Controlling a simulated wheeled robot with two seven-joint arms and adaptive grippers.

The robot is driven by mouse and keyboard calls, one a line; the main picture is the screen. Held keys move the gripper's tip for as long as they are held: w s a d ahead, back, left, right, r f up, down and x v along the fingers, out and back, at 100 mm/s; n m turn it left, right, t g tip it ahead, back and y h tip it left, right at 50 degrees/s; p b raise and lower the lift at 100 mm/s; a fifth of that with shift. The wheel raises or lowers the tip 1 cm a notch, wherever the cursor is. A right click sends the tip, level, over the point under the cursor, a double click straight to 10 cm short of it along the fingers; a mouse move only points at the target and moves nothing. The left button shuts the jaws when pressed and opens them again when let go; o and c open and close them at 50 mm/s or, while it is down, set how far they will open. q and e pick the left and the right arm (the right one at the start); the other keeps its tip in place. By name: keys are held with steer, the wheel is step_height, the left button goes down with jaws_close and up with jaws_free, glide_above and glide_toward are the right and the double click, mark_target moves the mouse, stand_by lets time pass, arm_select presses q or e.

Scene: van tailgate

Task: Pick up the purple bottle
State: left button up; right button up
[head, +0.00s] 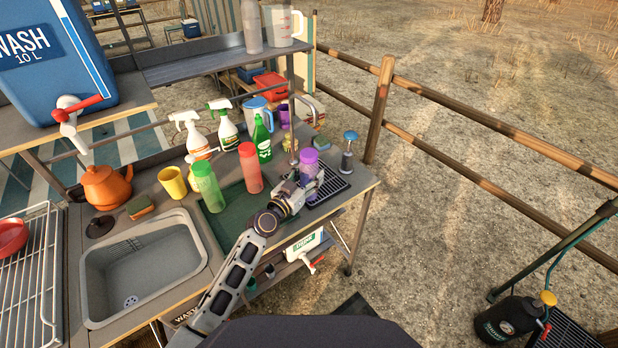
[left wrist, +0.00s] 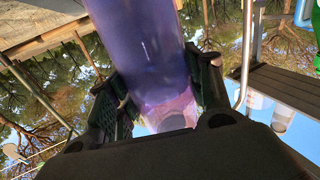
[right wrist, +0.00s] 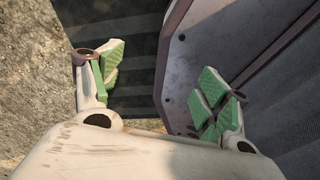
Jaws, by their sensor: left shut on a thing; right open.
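The purple bottle (head: 309,163) is a translucent bottle near the right end of the counter, by a black drip tray (head: 329,184). My left gripper (head: 308,183) is shut on its lower part. In the left wrist view the purple bottle (left wrist: 145,60) stands between the two green-padded fingers of my left gripper (left wrist: 165,100). Whether the bottle's base touches the surface is hidden by the gripper. My right gripper (right wrist: 160,90) is open and empty in the right wrist view, and it does not show in the head view.
A red bottle (head: 250,168) and a green bottle (head: 208,186) stand left of the gripper. Spray bottles and a dark green bottle (head: 262,140) stand behind. A blue-topped dispenser (head: 348,150) is close on the right. The sink (head: 140,265) lies to the left.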

mark_target(309, 152)
arm_select(q)
steer(key=shift+r, duration=0.1)
steer(key=shift+r+p, duration=0.3)
steer(key=shift+r, duration=0.4)
step_height(309, 152, up, 7)
steer(key=shift+r+p, duration=0.1)
steer(key=shift+p, duration=0.7)
steer(key=shift+r, duration=0.7)
arm_select(e)
steer(key=shift+s+a+r, duration=0.1)
steer(key=shift+a+r, duration=0.05)
steer(key=shift+r, duration=0.45)
steer(key=shift+s+a+r, duration=0.1)
steer(key=shift+a+r, duration=0.05)
steer(key=shift+r, duration=0.4)
steer(key=shift+a, duration=0.1)
